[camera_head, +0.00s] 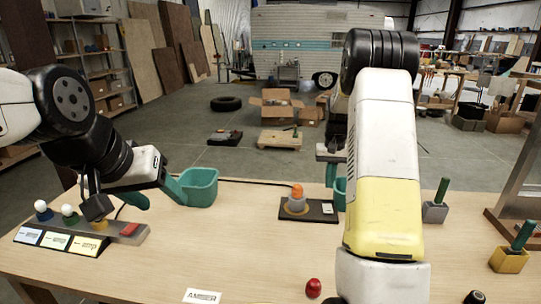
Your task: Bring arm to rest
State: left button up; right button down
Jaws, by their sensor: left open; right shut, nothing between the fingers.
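My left arm reaches in from the left. Its gripper (153,194) has teal fingers spread apart, with nothing seen between them, above the table beside a teal bin (203,187). My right arm crosses the picture right of centre. Its gripper (331,172) shows only in part behind my forearm; its fingers are shut and no held thing shows.
On the wooden table (235,255) stand a lamp-ball panel (58,240), an orange-topped device (297,196) on a dark base, a red ball (313,288), and green-handled grey (435,213) and yellow (508,260) blocks. The front middle is mostly clear.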

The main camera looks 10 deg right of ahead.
jog(key=s+a+r+n+t+y, duration=0.1)
jog(key=s+a+r+t, duration=0.1)
jog(key=s+a+r, duration=0.5)
jog(key=s+a+r+t, duration=0.1)
jog(key=s+a+r, duration=0.1)
jog(key=s+r, duration=0.55)
jog(key=s+a+r+n+t, duration=0.1)
jog(key=s+a+r, duration=0.1)
jog(key=s, duration=0.5)
jog(key=s+a+r+n+t+y, duration=0.1)
jog(key=s+a+r+t, duration=0.1)
jog(key=s+a, duration=0.3)
jog(key=s, duration=0.3)
jog(key=shift+s, duration=0.25)
